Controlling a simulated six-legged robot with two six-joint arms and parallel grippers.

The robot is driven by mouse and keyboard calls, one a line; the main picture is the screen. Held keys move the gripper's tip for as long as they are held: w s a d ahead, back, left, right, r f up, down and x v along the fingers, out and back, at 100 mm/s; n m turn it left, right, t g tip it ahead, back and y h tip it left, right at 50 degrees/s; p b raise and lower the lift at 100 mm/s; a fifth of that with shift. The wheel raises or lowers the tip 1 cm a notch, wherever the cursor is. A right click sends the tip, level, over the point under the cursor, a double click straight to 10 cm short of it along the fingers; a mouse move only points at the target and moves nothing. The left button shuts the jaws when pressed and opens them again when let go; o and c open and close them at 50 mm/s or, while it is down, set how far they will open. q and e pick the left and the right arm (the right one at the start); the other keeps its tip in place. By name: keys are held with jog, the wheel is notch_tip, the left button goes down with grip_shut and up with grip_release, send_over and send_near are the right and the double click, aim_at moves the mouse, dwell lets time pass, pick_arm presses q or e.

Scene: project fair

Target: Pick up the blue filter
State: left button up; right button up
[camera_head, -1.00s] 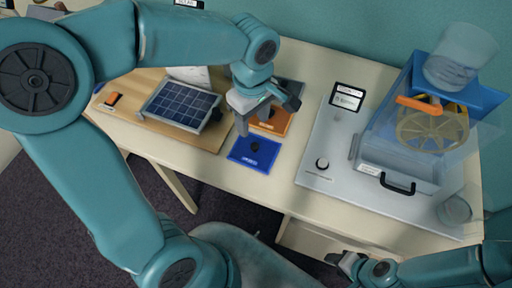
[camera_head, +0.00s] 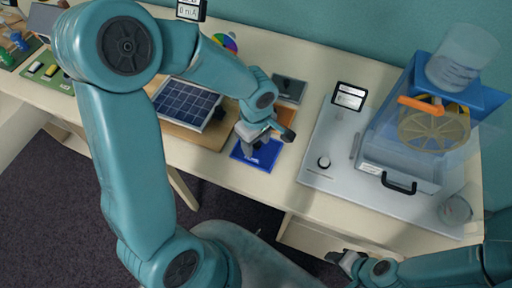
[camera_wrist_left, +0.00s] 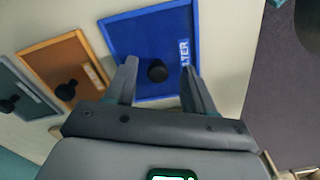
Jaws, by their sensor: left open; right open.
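The blue filter (camera_head: 247,154) is a flat blue square lying near the table's front edge, partly hidden by my left gripper in the head view. In the left wrist view the blue filter (camera_wrist_left: 170,32) shows a black knob at its middle and white lettering along one side. My left gripper (camera_head: 257,152) is open above it. In the wrist view the left fingers (camera_wrist_left: 158,70) stand on either side of the knob, apart from it. My right gripper (camera_head: 345,260) is open and empty, low in front of the table.
An orange filter (camera_wrist_left: 68,68) and a grey filter (camera_wrist_left: 22,92) lie beside the blue one. A solar panel (camera_head: 185,104) on a wooden board is to the left. A grey machine base (camera_head: 325,185) with a clear box stands to the right.

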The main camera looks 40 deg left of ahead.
pick_arm(q)
jog(key=shift+w, duration=0.25)
jog(key=c, duration=0.9)
grip_shut()
jog(key=shift+s, duration=0.15)
